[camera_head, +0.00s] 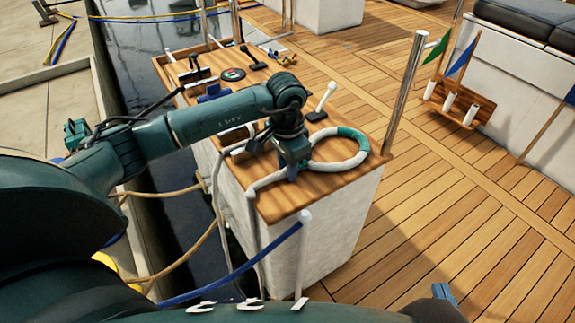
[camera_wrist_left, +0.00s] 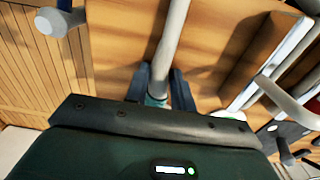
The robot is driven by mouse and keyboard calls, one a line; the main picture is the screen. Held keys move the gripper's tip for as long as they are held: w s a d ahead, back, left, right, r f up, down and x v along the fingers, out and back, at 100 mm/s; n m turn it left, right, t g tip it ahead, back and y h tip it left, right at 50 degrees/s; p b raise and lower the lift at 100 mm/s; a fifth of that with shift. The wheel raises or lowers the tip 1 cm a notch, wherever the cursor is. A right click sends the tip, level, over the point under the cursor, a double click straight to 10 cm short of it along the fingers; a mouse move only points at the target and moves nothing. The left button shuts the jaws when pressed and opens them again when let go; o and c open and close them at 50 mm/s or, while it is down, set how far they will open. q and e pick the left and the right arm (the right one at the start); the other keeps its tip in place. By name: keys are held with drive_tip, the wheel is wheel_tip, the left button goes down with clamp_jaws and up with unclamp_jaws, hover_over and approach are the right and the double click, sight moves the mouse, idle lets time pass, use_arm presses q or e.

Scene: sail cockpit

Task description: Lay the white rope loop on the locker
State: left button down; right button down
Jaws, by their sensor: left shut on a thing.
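The white rope loop (camera_head: 362,157) has a teal band at its top right. It is over the wooden top of the locker (camera_head: 285,208), near the right edge; I cannot tell if all of it touches the wood. My left gripper (camera_head: 291,168) is shut on the rope at the loop's left side, low over the top. In the left wrist view the white rope (camera_wrist_left: 172,40) runs between the fingers of my left gripper (camera_wrist_left: 160,90). A tail of rope goes left and down the locker's near side. My right gripper (camera_head: 444,292) shows only partly at the bottom; its opening is unclear.
A white-handled lever (camera_head: 326,98) stands just behind the loop. A metal post (camera_head: 405,95) rises at the locker's right corner. A blue rope (camera_head: 235,272) runs along the near side.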

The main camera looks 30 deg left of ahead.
use_arm(q)
drive_tip(key=c, duration=1.2)
unclamp_jaws()
